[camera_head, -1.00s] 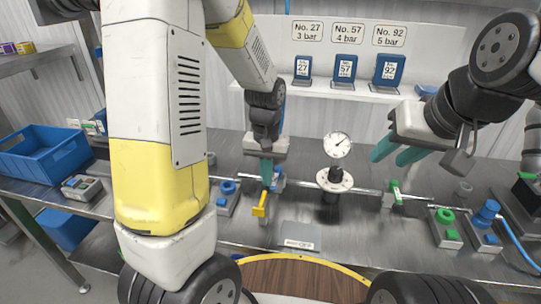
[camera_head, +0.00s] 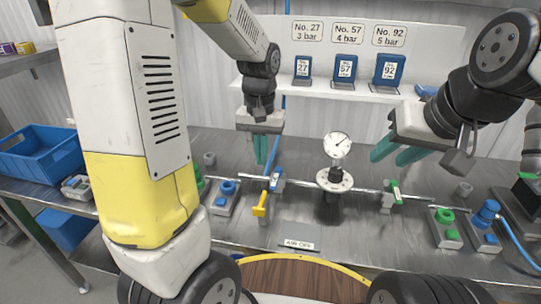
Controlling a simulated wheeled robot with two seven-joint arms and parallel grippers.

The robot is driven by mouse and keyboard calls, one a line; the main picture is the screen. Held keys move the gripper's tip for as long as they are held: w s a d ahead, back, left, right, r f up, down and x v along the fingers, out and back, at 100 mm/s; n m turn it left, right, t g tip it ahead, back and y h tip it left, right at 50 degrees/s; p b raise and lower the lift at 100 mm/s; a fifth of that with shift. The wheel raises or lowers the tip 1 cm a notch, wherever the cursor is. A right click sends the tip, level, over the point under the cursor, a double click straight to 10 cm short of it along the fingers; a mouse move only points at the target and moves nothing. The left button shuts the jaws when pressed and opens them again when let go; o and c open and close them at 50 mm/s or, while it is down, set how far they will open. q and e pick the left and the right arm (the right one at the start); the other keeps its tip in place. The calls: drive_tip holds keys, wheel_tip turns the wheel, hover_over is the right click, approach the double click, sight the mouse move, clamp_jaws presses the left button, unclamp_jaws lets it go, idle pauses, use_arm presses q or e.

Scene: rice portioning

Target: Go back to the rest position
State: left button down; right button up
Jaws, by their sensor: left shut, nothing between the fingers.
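My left gripper (camera_head: 261,150) hangs over the back of the steel bench with its teal fingers pointing down, close together and empty. It is above and apart from the yellow-handled valve (camera_head: 260,204) and the blue valve handle (camera_head: 276,178) on the pipe. My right gripper (camera_head: 393,156) is at the right, above the pipe and the green valve handle (camera_head: 395,190). Its two teal fingers point down to the left, with a gap between them and nothing held. My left arm covers part of the bench's left side.
A pressure gauge (camera_head: 337,145) stands between the grippers. Behind are a shelf (camera_head: 310,91) and blue numbered cards (camera_head: 345,68). An "AIR OFF" plate (camera_head: 299,243) lies at the front.

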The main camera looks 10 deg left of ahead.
use_arm(q)
drive_tip(key=shift+r, duration=0.1)
drive_tip(key=s+a+r+t+h, duration=0.1)
drive_tip(key=s+r+t, duration=0.5)
drive_tip(key=s+r, duration=0.6)
drive_tip(key=shift+s+a+r+h, duration=0.3)
drive_tip(key=shift+s+h, duration=0.3)
drive_tip(key=shift+s, duration=0.2)
use_arm(e)
drive_tip(key=shift+c, duration=0.5)
